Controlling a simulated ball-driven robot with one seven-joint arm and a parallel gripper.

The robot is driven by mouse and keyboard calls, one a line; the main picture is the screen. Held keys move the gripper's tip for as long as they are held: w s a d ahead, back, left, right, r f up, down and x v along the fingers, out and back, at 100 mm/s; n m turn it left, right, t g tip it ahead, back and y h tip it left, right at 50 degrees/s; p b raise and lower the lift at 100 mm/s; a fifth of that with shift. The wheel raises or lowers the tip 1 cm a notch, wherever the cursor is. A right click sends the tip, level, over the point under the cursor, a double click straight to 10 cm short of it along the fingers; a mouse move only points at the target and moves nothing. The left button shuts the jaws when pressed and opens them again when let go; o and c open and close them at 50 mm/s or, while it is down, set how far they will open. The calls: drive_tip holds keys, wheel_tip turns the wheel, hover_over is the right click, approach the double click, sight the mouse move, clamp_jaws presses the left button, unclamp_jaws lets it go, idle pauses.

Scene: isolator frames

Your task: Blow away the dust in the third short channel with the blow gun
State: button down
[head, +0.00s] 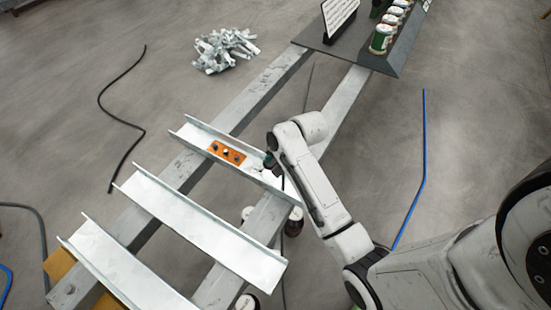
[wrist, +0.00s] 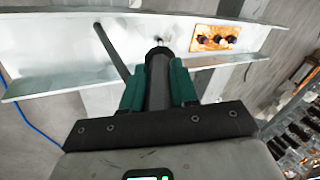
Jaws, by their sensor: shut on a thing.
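Three short pale metal channels lie across two long beams in the head view: a near one (head: 125,265), a middle one (head: 195,222) and a far one (head: 195,135). The far one bears an orange plate with dark knobs (head: 227,153). My gripper (head: 270,161) is over the right part of the far channel. In the wrist view its green fingers (wrist: 157,82) are shut on a dark cylindrical tool, the blow gun (wrist: 158,70), pointing at the channel (wrist: 60,83). The orange plate (wrist: 213,39) lies to the right of its tip. I cannot make out dust clearly.
Dark and blue hoses (head: 424,140) lie on the floor. A dark shelf with cans (head: 382,39) stands at the top right. Jars (head: 294,222) are under the channels.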

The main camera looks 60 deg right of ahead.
drive_tip(key=shift+w, duration=0.6)
drive_tip(key=shift+w+a+f, duration=0.1)
drive_tip(key=shift+w, duration=0.15)
wheel_tip(320, 180, up, 3)
drive_tip(key=p, duration=0.3)
drive_tip(key=shift+r+p, duration=1)
drive_tip(key=shift+r, duration=2.05)
